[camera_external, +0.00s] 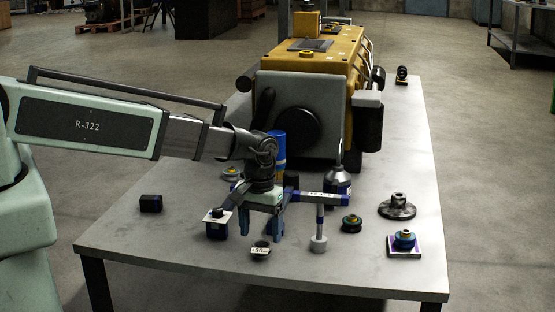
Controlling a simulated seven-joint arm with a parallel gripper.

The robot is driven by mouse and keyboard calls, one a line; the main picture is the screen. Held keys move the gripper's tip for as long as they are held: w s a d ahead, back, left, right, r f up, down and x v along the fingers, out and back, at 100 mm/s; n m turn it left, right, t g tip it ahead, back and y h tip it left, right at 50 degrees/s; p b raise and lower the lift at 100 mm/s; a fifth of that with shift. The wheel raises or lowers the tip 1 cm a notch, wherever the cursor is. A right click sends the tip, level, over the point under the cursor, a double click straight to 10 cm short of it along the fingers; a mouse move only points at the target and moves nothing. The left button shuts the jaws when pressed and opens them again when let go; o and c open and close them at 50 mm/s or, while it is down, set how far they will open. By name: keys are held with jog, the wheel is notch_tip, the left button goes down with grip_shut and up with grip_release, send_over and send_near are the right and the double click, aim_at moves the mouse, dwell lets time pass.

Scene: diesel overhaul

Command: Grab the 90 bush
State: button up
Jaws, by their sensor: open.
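The 90 bush (261,250) is a small dark ring-shaped piece with a white label reading about "90". It stands on the grey table near its front edge. My gripper (261,228) points down just above and behind the bush in the external view. Its two blue fingers are spread apart, with nothing seen between them. The bush appears apart from the fingers, but the exact depth gap cannot be told from this one view.
Left of my gripper is a dark blue block with a white top (217,224); right is a grey-based hammer-like tool (319,243). A pulley-like part (351,223), a part on a white plate (404,243) and a flanged part (397,207) stand farther right. The yellow engine (340,50) is behind.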

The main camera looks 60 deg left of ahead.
aim_at(262, 241)
jog(key=shift+f, duration=1.9)
jog(key=c, duration=1.1)
jog(key=shift+r, duration=0.1)
jog(key=shift+c, duration=0.2)
